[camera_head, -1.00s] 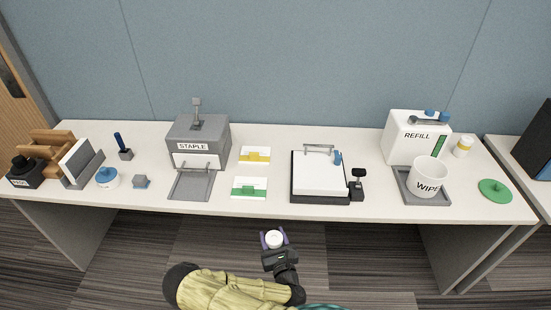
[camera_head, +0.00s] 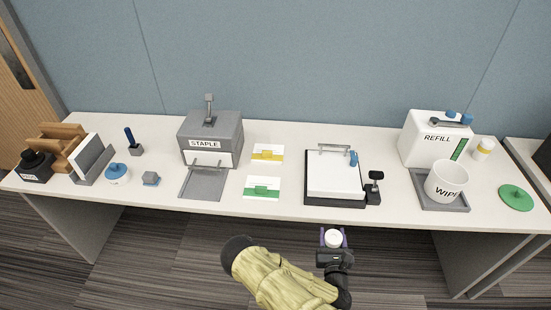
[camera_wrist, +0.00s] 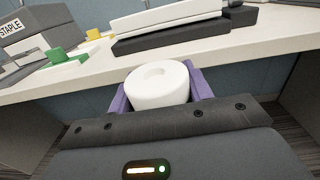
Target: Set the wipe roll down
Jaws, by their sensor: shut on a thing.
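The wipe roll is a small white cylinder with a hole in its top. It shows large in the wrist view (camera_wrist: 157,86) and small in the head view (camera_head: 333,238). My gripper (camera_head: 333,240) is shut on it, with a purple finger on each side. The roll is held upright in front of the table's front edge, over the floor and apart from the table (camera_head: 290,215). A white cup labelled WIPE (camera_head: 447,180) stands on a grey tray (camera_head: 424,196) at the right of the table, with a green lid (camera_head: 516,198) beside it.
A white REFILL box (camera_head: 425,150) stands behind the cup, with a small yellow-banded jar (camera_head: 484,148) at right. A clipboard-like white pad (camera_head: 333,177) on a black base lies nearest my gripper. Green (camera_head: 262,189) and yellow (camera_head: 267,153) cards and a grey STAPLE box (camera_head: 211,138) stand left.

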